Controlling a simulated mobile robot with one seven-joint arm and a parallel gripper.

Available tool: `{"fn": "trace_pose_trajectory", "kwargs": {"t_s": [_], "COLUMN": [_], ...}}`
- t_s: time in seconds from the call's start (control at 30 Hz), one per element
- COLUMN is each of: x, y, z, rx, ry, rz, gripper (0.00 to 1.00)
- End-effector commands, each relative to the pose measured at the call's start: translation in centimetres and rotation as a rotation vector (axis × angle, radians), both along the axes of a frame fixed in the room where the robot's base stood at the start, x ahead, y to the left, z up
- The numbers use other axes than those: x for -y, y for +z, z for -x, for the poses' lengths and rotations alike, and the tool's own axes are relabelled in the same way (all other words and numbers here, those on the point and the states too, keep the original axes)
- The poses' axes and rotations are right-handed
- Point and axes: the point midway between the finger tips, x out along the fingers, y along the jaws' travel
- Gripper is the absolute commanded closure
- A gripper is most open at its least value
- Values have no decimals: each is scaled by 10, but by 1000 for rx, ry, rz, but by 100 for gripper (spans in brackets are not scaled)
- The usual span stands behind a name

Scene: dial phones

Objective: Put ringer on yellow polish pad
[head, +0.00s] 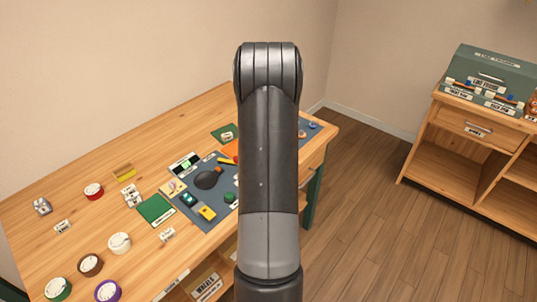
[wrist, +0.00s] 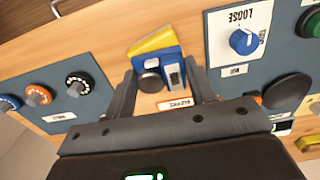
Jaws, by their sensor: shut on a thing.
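In the head view a small flat yellow item (head: 123,170), possibly the yellow polish pad, lies on the left part of the table. My arm hides the gripper and ringer in the head view.
The wooden table (head: 70,215) holds a dark blue mat (head: 215,213) with tools, a green pad (head: 155,210) and several tape rolls. In the wrist view, knobs (wrist: 77,84) stand left and a white LOOSE card (wrist: 238,35) lies right. A shelf (head: 470,150) stands far right.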

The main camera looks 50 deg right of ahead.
Motion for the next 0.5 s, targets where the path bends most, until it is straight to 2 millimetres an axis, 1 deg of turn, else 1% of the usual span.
{"fn": "trace_pose_trajectory", "kwargs": {"t_s": [0.17, 0.2, 0.43, 0.47, 0.5], "x": [0, 0, 0, 0, 0], "y": [-2, -3, -3, -3, -3], "z": [0, 0, 0, 0, 0], "rx": [0, -1, 0, 0, 0], "ry": [0, 0, 0, 0, 0], "rz": [0, -1, -1, -1, -1], "gripper": [78, 48, 30, 28, 28]}}
